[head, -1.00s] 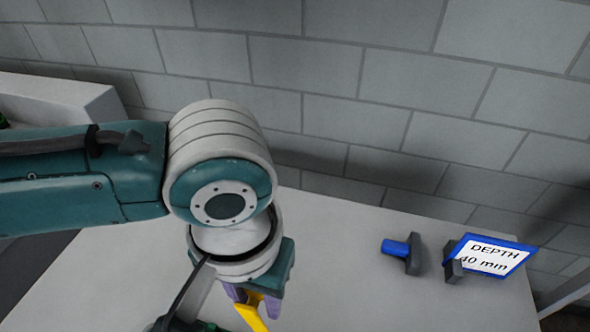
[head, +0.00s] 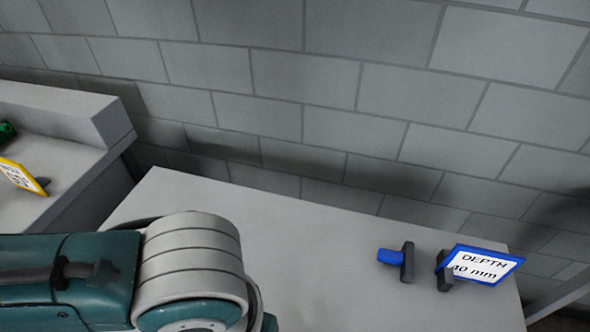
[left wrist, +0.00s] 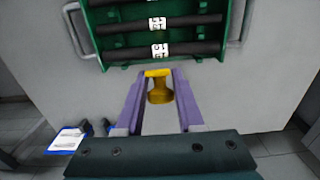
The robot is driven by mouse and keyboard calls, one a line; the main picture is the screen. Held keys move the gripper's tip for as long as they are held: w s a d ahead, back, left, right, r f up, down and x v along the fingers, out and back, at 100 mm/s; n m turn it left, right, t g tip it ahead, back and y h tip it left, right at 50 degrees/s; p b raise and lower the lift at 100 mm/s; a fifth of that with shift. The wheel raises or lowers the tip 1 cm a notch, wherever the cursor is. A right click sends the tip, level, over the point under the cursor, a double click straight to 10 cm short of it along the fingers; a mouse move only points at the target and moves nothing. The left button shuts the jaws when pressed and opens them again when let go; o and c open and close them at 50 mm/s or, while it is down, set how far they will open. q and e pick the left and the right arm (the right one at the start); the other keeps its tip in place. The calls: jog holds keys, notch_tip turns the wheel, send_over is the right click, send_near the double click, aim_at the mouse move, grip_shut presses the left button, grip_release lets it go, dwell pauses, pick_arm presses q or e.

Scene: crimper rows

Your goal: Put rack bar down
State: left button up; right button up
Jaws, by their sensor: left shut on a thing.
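My left gripper (left wrist: 160,73) shows in the left wrist view, with two purple fingers. It is shut on a yellow piece (left wrist: 159,92), which has a flat top and a narrower neck. I cannot tell from these frames whether this piece is part of a rack bar. Beyond the fingertips is a green rack (left wrist: 91,40) with grey side handles, holding dark bars (left wrist: 125,54) with white number labels. In the head view only my left arm shows at the lower left; its gripper is below the frame. My right gripper is in neither view.
The pale table (head: 330,245) is clear in its middle. Another bench (head: 60,105) with a yellow-edged sign (head: 22,175) is at left. A block wall stands behind.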

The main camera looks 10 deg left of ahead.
pick_arm(q)
jog(key=shift+s+a+f+p, duration=0.1)
jog(key=shift+s+f, duration=0.3)
jog(key=shift+s, duration=0.3)
jog(key=shift+s+d+f+p, duration=0.1)
jog(key=shift+s+f+p, duration=0.05)
jog(key=shift+s+f, duration=0.4)
jog(key=shift+s+a+f+p, duration=0.1)
jog(key=shift+s+f, duration=0.2)
jog(key=shift+s, duration=0.5)
jog(key=shift+s+f, duration=0.6)
jog(key=shift+s, duration=0.4)
jog(key=shift+s+f, duration=0.6)
jog(key=shift+s, duration=0.35)
